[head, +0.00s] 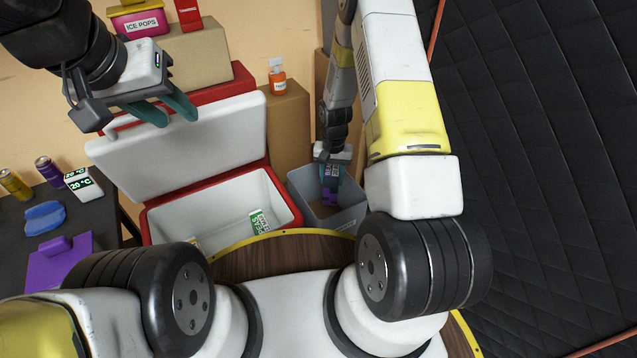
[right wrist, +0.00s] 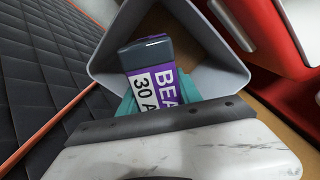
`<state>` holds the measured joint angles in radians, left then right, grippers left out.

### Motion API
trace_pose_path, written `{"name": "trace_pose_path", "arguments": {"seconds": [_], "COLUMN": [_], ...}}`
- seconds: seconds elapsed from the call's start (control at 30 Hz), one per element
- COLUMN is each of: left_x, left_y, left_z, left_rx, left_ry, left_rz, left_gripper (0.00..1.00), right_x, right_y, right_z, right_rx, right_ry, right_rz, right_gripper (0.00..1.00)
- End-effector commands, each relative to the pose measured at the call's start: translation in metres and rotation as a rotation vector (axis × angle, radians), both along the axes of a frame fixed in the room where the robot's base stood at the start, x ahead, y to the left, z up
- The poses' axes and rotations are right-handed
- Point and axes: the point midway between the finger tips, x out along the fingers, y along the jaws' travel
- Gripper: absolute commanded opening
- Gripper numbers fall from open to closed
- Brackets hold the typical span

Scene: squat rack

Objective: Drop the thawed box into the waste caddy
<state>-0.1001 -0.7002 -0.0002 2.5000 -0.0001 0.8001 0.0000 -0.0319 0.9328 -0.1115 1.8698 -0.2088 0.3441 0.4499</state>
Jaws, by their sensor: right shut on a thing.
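The grey open-topped bin, which I take as the waste caddy (head: 350,219), stands right of the cooler. The held box is over the bin's opening and tilted in the right wrist view, where the caddy (right wrist: 113,62) surrounds it. My left gripper (head: 166,108) is open and empty in front of the cooler lid.
A red and white cooler (head: 160,222) stands open with a green box (head: 259,222) inside.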

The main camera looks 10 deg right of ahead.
Motion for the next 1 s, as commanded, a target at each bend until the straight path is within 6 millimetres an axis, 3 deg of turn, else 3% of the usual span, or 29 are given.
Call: {"name": "trace_pose_path", "arguments": {"seconds": [0.23,0.6,0.63,0.73,1.0], "left_x": [0.0,0.0,0.0,0.0,0.0], "left_y": [0.0,0.0,0.0,0.0,0.0], "left_z": [0.0,0.0,0.0,0.0,0.0], "left_rx": [0.0,0.0,0.0,0.0,0.0], "left_ry": [0.0,0.0,0.0,0.0,0.0], "left_rz": [0.0,0.0,0.0,0.0,0.0], "left_gripper": [0.36,0.36,0.36,0.36,0.36], "right_x": [0.001,0.001,0.001,0.001,0.0], "right_y": [0.0,0.0,0.0,0.0,0.0], "right_z": [-0.021,-0.025,-0.025,-0.025,-0.025], "right_rx": [0.0,-0.001,-0.001,-0.001,0.0], "right_ry": [-0.001,-0.002,-0.002,-0.002,0.0], "right_rz": [0.002,0.001,0.001,0.001,0.001], "right_gripper": [0.0,0.0,0.45,0.64,0.66]}}
